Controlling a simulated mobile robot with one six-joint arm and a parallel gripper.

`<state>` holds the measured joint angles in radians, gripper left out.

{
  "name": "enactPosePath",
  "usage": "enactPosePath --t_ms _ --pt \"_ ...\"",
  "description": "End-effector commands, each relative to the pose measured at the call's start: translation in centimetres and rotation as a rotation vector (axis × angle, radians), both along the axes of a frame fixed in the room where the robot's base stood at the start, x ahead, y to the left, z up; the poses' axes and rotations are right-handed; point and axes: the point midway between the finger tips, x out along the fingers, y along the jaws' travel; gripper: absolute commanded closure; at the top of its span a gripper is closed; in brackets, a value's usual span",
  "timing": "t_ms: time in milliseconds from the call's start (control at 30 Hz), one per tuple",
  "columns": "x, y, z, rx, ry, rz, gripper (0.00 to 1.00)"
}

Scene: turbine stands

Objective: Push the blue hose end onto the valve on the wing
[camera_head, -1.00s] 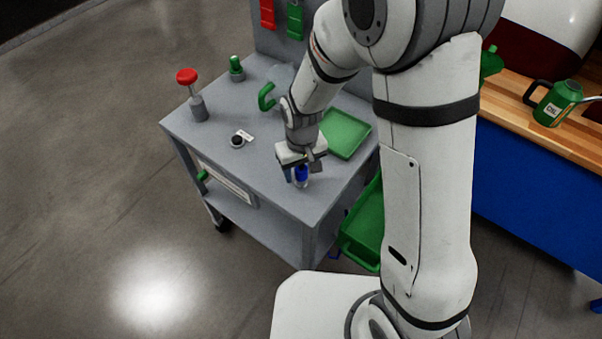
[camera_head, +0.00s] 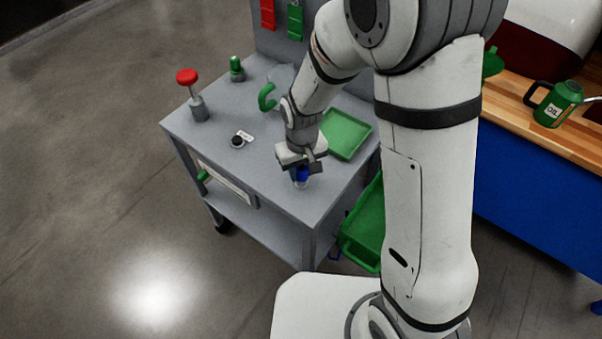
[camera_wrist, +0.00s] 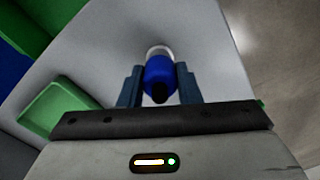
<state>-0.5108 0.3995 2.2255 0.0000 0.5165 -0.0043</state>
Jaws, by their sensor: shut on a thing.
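A small blue cylindrical piece (camera_head: 301,176), which looks like the blue hose end, is near the front right corner of the grey cart top. In the wrist view the blue piece (camera_wrist: 159,73) sits between the two fingers, with a pale rim at its far end and a dark end toward me. My gripper (camera_head: 303,173) points down and is shut on it; it also shows in the wrist view (camera_wrist: 160,86). I cannot tell whether the piece touches the cart top. I cannot make out a wing or a valve on one, or a hose.
The grey cart (camera_head: 265,185) carries a red-topped post (camera_head: 187,76), a green-capped fitting (camera_head: 236,68), a small black round part (camera_head: 238,140), a green hook-shaped piece (camera_head: 267,97) and a green tray (camera_head: 345,134). A wooden-topped blue bench (camera_head: 530,180) holds a green oil can (camera_head: 556,104).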

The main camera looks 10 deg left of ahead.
Motion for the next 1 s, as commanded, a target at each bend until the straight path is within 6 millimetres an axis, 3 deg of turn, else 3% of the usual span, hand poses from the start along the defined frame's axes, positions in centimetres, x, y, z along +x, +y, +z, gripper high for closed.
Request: enactPosePath --t_ms 200,1000 --pt "0.0 0.0 0.0 0.0 0.0 0.0 1.0" --pt "0.0 0.0 1.3 0.0 -0.001 -0.001 1.0"
